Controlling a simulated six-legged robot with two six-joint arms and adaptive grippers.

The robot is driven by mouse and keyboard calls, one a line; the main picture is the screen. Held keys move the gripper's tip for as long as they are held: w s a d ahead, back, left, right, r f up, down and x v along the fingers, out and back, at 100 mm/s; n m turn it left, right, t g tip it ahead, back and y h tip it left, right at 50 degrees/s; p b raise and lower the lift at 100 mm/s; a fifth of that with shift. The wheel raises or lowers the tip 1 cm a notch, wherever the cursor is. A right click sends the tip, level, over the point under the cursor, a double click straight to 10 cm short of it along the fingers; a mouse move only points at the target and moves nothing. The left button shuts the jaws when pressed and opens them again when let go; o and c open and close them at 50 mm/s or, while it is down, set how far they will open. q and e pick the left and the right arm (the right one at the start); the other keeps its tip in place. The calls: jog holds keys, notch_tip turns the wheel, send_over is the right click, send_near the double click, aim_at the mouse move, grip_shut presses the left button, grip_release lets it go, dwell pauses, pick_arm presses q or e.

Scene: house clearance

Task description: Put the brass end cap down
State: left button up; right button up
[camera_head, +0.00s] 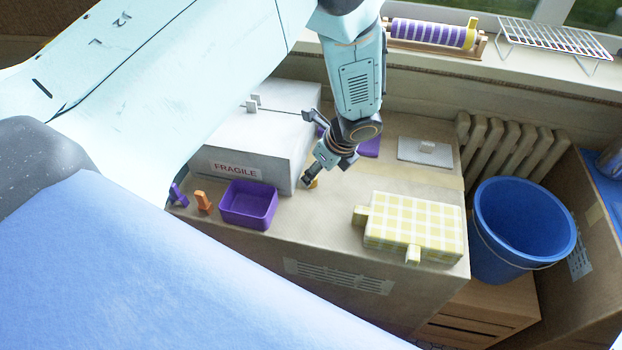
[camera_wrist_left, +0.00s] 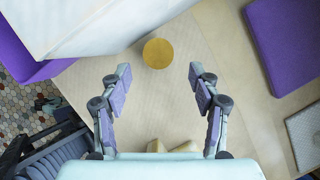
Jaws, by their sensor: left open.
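The brass end cap (camera_wrist_left: 158,53) is a round yellow-brown disc on the cardboard surface in the left wrist view. It lies just beyond my left gripper (camera_wrist_left: 160,74), roughly centred between the spread fingertips, with clear gaps on both sides. The fingers are open and hold nothing. In the head view my left gripper (camera_head: 308,150) points down beside the white FRAGILE box. A small yellowish part of the cap (camera_head: 314,183) shows by the lower finger; the rest is hidden. My right gripper is not in view.
The white FRAGILE box (camera_head: 228,138) stands close on the left. A purple bin (camera_head: 248,204) and an orange clip (camera_head: 203,202) stand near the front edge. A yellow checked block (camera_head: 415,226) is to the right; a blue bucket (camera_head: 490,250) stands beyond. Bare cardboard lies between.

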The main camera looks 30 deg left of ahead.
pick_arm(q)
jog(key=x, duration=0.3)
jog(key=shift+a+f, duration=0.25)
jog(key=shift+d, duration=0.1)
jog(key=shift+c, duration=0.6)
jog(key=c, duration=1.1)
jog(key=shift+r, duration=0.15)
notch_tip(320, 180, up, 18)
jog(key=p, duration=0.3)
